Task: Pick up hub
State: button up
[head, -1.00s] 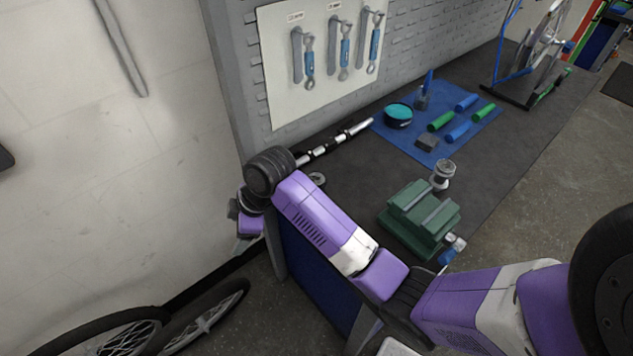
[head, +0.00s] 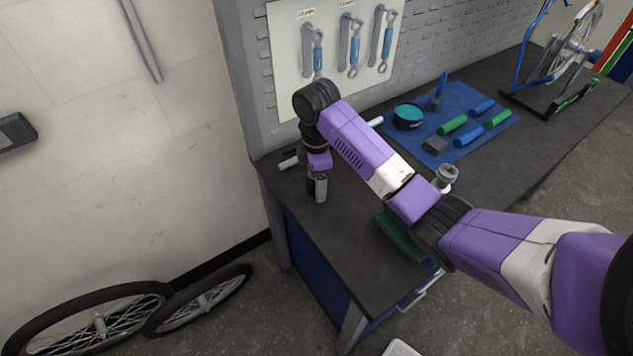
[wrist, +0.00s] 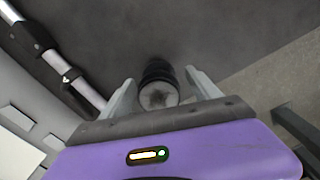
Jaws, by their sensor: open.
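A small cylinder with a dark ribbed body and a pale round end (wrist: 159,94), which looks like a hub, shows between my fingers in the wrist view. My gripper (head: 318,194) points down over the left end of the dark workbench (head: 341,244). It is open, with one finger on each side of the cylinder in the wrist view (wrist: 161,84). Whether the fingers touch it I cannot tell. In the head view my gripper and arm hide this cylinder. Another silver, hub-like part (head: 446,175) stands farther right on the bench.
A silver and black rod (wrist: 62,64) lies left of my gripper in the wrist view. A green vise (head: 399,238) is partly hidden by my arm. A blue mat (head: 400,139) holds grips and a teal-topped tin (head: 408,115). Wrenches hang on a white board (head: 286,55).

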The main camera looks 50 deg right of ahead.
jog(key=shift+f, duration=1.5)
jog(key=shift+c, duration=0.2)
jog(key=shift+w, duration=0.1)
grip_shut()
jog(key=shift+r, duration=0.1)
